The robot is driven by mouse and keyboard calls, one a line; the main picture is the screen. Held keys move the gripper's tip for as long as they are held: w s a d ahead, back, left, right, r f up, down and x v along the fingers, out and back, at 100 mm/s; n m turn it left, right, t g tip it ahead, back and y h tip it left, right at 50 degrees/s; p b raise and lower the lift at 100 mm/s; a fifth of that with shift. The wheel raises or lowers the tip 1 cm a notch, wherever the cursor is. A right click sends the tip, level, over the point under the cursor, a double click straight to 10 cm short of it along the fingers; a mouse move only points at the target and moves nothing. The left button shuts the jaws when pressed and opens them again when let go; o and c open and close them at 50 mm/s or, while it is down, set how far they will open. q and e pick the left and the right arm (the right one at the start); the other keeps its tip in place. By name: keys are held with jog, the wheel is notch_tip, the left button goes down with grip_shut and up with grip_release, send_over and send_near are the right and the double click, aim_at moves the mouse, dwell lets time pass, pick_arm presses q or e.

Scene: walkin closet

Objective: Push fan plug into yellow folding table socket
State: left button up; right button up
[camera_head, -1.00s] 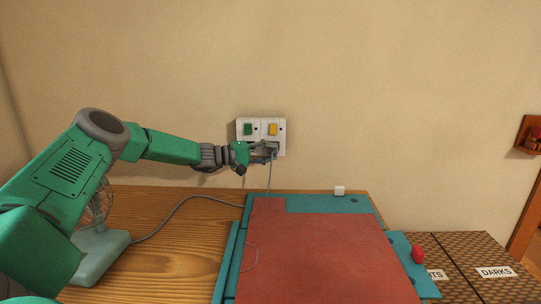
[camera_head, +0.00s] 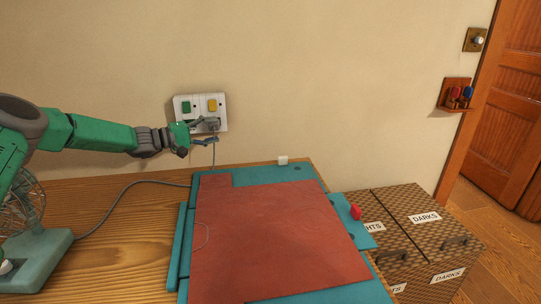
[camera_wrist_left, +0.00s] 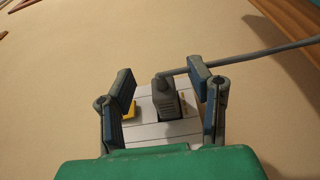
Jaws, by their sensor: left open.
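A white double socket plate (camera_head: 224,108) is on the wall, with a green switch (camera_head: 187,107) on the left and a yellow switch (camera_head: 212,105) on the right. The grey plug (camera_wrist_left: 166,97) sits against the plate beside the yellow switch, its cord leading off right in the wrist view. In the head view the plug is below the yellow switch, partly hidden by my fingers. My left gripper (camera_head: 207,131) is open, with its fingers either side of the plug and gaps showing in the wrist view. I cannot tell whether the plug is fully seated. My right gripper is not in view.
The teal fan (camera_head: 38,258) stands on the wooden table (camera_head: 110,245) at left; a grey cord (camera_head: 130,187) crosses the table. A teal-and-red folding board (camera_head: 270,235) lies below the socket, with a small white block (camera_head: 283,160) behind. Labelled hampers (camera_head: 425,245) stand at right.

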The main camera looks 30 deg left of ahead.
pick_arm(q)
jog(key=s+d+m+g+p, duration=0.1)
jog(key=s+d+g+p, duration=0.1)
jog(key=d, duration=0.7)
jog(key=s+d+f+g+p, duration=0.1)
jog(key=s+d+g+p, duration=0.1)
jog(key=d, duration=0.7)
jog(key=s+d+f+m+g+h+p, duration=0.1)
jog(key=s+d+g+p, duration=0.1)
jog(key=d, duration=0.8)
jog(key=shift+s+m+g+p, duration=0.15)
jog(key=shift+m+g+p, duration=0.15)
jog(key=shift+g+p, duration=0.8)
jog(key=shift+s+d, duration=0.25)
jog(key=shift+d, duration=0.3)
